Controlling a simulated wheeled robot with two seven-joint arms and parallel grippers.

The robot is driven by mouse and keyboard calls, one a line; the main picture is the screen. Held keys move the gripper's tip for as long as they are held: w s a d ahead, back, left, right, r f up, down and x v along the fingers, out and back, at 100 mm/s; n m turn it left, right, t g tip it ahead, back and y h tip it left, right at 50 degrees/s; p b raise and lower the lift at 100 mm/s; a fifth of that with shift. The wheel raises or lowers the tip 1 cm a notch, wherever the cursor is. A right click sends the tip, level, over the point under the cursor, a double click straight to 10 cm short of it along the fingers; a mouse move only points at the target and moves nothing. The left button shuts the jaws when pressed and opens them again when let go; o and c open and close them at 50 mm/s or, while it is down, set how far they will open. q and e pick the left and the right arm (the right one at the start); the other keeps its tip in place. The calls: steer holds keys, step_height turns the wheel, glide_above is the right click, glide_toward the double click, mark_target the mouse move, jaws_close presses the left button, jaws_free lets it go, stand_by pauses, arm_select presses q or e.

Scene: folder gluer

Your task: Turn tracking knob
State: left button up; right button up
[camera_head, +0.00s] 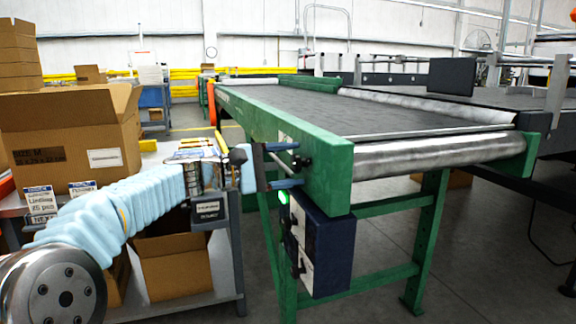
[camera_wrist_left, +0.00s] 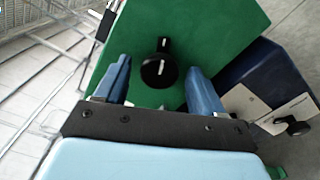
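The tracking knob is a black knob with a white mark. In the left wrist view the knob (camera_wrist_left: 159,68) sits on the green conveyor side plate (camera_wrist_left: 225,30), ahead of and between my fingertips. In the head view the knob (camera_head: 301,163) shows small and dark on the conveyor's green end. My left gripper (camera_wrist_left: 160,78) has two blue fingers spread apart. It is open and empty, with the fingers pointing at the plate on either side of the knob; I cannot tell whether they touch it. It also shows in the head view (camera_head: 295,165). My right gripper is not in view.
A dark blue control box (camera_head: 322,245) with a green light hangs under the conveyor end, close below my left gripper. The conveyor belt (camera_head: 340,110) runs away behind. An open cardboard box (camera_head: 70,140) stands on a grey table at the left.

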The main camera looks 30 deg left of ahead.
arm_select(q)
steer(key=p+v, duration=0.1)
steer(key=v, duration=1.2)
steer(key=shift+s+a, duration=0.25)
steer(key=shift+s, duration=0.1)
